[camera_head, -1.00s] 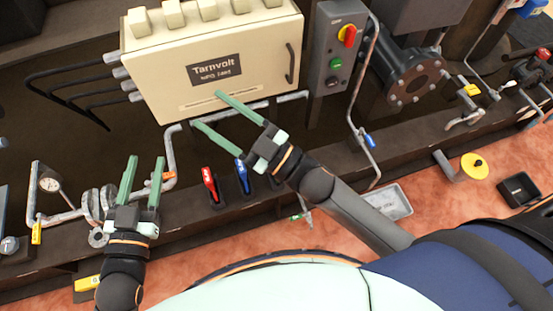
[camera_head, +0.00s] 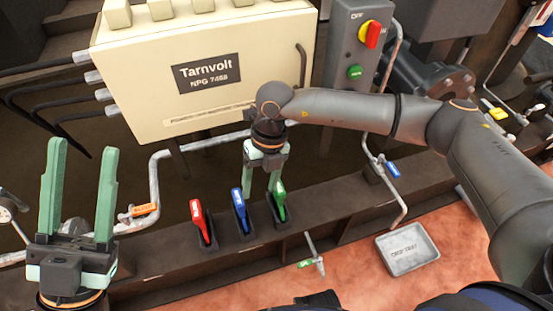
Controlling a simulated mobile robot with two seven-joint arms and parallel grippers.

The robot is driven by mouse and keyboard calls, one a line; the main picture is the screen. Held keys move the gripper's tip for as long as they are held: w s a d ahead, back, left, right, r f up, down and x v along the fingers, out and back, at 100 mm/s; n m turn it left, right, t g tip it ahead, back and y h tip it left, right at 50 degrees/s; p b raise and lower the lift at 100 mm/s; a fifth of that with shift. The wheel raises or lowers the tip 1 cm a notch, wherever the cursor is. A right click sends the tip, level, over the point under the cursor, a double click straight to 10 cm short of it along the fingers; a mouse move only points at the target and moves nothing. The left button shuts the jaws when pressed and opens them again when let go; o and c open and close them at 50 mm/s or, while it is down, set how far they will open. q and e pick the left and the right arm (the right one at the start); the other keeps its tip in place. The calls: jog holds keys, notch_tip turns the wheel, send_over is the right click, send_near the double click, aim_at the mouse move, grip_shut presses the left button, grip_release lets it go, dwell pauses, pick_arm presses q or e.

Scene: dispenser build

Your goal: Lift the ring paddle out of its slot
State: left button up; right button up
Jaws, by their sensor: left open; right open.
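Three paddles stand in dark slots on the ledge: a red paddle (camera_head: 201,217), a blue paddle (camera_head: 239,208) and a green paddle (camera_head: 280,200). Their labels are too small to read, so I cannot tell which is the ring paddle. My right gripper (camera_head: 261,192) points down, open, at the tops of the blue and green paddles. One finger is close beside the blue paddle and the other overlaps the green one; contact is unclear. My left gripper (camera_head: 83,146) is open and empty, pointing up at the left, away from the paddles.
A cream Tarnvolt cabinet (camera_head: 140,70) stands behind the ledge. A grey pipe (camera_head: 153,180) runs left of the paddles, with an orange tag (camera_head: 144,209). A grey drop tray (camera_head: 408,252) lies on the floor at right. A switch box (camera_head: 355,45) stands beside the cabinet.

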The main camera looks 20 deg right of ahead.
aim_at(279, 185)
jog(key=w+d+r+m+t+h, duration=0.1)
jog(key=w+d+h, duration=0.1)
jog(key=w+d, duration=0.35)
jog(key=f+b, duration=0.1)
jog(key=f, duration=0.3)
jog(key=f+b, duration=0.2)
jog(key=f, duration=0.2)
jog(key=f+b, duration=0.1)
jog(key=f, duration=0.3)
jog(key=shift+s+d+f+b, duration=0.15)
jog(key=shift+s+b, duration=0.15)
grip_shut()
dwell(0.7)
